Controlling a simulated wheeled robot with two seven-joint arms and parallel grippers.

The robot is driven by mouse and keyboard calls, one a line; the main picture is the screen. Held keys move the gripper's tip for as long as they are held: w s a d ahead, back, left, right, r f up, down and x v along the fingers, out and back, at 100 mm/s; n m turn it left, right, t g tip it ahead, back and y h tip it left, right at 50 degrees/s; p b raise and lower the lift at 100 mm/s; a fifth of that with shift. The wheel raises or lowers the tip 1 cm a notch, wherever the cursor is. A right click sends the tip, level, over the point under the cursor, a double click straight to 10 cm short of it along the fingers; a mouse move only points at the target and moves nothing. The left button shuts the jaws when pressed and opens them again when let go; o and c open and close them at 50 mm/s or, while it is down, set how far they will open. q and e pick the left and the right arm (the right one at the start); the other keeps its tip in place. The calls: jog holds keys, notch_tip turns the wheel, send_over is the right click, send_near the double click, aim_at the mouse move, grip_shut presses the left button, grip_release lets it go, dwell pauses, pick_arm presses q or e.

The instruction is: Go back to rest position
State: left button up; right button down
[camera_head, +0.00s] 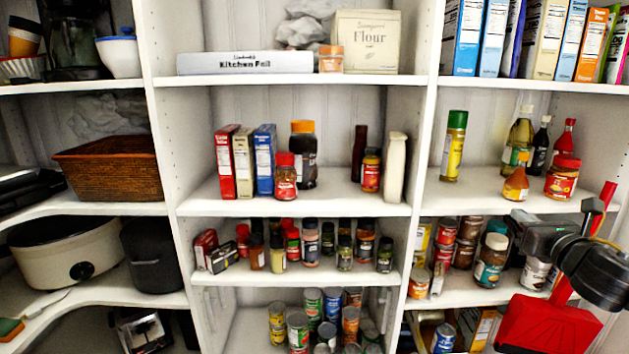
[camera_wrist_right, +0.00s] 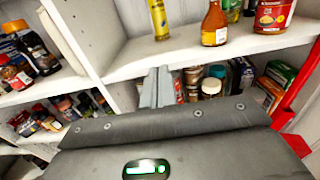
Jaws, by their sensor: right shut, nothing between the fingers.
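My right gripper (camera_head: 516,222) is at the right of the head view, in front of the right-hand shelf bay. Its dark grey body and the black arm link behind it cover part of the lower shelves. In the right wrist view its two grey fingers (camera_wrist_right: 158,88) are together, with nothing between them. My left gripper is not in view.
The right bay's shelf (camera_head: 478,199) holds an oil bottle (camera_head: 454,146), sauce bottles and a red-lidded jar (camera_head: 562,178). Jars and cans crowd the shelf below, close to the gripper. A wicker basket (camera_head: 110,170) and a white slow cooker (camera_head: 68,250) stand at left.

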jog(key=w+d+f+m+g+h, duration=0.1)
jog(key=w+d+f+m, duration=0.3)
jog(key=f+m, duration=0.45)
jog(key=w+d+f+m+g, duration=0.1)
jog(key=w+d+f+m, duration=0.3)
jog(key=f+m, duration=0.45)
jog(key=s+f+m+g+h, duration=0.15)
jog(key=s+f+m, duration=0.3)
jog(key=f, duration=1.15)
jog(key=s+f+m+g, duration=0.35)
jog(key=f+m, duration=0.25)
jog(key=f, duration=1.1)
jog(key=s+a+f+m+g, duration=0.2)
jog(key=s+a+f, duration=0.2)
jog(key=s+f, duration=0.75)
jog(key=s+a+f+m+g, duration=0.3)
jog(key=s+a+f, duration=0.1)
jog(key=s+f, duration=0.8)
jog(key=s+a+f+g, duration=0.1)
jog(key=s+a+f, duration=0.2)
jog(key=s, duration=0.7)
jog(key=s+a+f+g+y, duration=0.1)
jog(key=s+a+f+g, duration=0.1)
jog(key=s+a+f, duration=0.2)
jog(key=s+a+f+g+y, duration=0.1)
jog(key=s+a+f, duration=0.3)
jog(key=s+a, duration=0.5)
jog(key=s+m+g, duration=0.1)
jog(key=s, duration=0.8)
jog(key=shift+f, duration=0.2)
